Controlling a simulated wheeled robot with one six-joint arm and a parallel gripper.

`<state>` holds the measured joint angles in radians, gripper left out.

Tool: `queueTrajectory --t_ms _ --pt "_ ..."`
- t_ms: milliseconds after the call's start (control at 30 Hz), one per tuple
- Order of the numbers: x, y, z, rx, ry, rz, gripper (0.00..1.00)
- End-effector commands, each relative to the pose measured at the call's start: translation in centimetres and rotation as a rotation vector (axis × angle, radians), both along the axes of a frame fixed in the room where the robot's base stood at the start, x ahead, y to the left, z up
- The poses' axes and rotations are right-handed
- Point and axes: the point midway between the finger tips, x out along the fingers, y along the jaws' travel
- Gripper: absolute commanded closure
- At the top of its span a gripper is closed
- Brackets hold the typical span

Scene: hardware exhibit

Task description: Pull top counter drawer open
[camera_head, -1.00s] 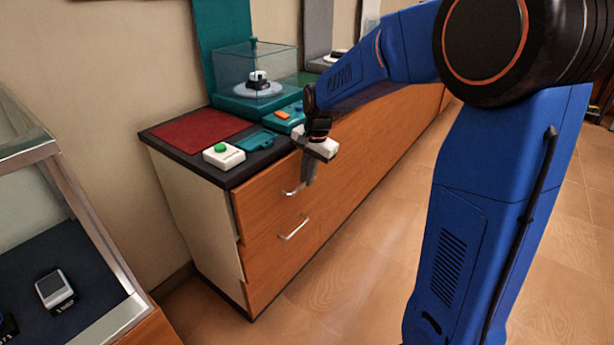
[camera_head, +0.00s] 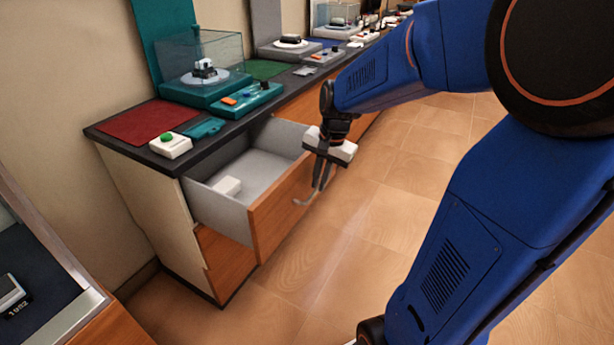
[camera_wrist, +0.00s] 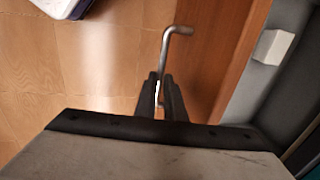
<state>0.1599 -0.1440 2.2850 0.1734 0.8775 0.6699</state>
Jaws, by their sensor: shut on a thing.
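The top counter drawer (camera_head: 282,205) stands pulled well out from the counter in the head view. Its wooden front faces right and its grey inside shows. A small white box (camera_head: 227,187) lies inside it, and the box also shows in the wrist view (camera_wrist: 274,46). My gripper (camera_head: 320,185) points down at the drawer front. In the wrist view my gripper (camera_wrist: 160,88) is shut on the metal drawer handle (camera_wrist: 178,31), whose bent end sticks out past the fingers.
The dark countertop (camera_head: 150,158) holds a red mat (camera_head: 148,121), a white box with a green button (camera_head: 171,145) and a teal device (camera_head: 246,99). A glass display case (camera_head: 45,270) stands at the lower left. Tiled floor (camera_head: 360,215) lies free right of the drawer.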

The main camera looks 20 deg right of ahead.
Motion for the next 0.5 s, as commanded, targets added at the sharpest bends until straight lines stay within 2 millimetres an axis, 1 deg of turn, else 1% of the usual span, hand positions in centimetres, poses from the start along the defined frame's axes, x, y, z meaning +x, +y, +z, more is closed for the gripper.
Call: queueTrajectory --t_ms 200,500 --pt "-0.66 -0.55 0.08 0.000 -0.001 0.001 1.00" --pt "-0.68 -0.58 0.10 0.000 -0.001 0.001 1.00"
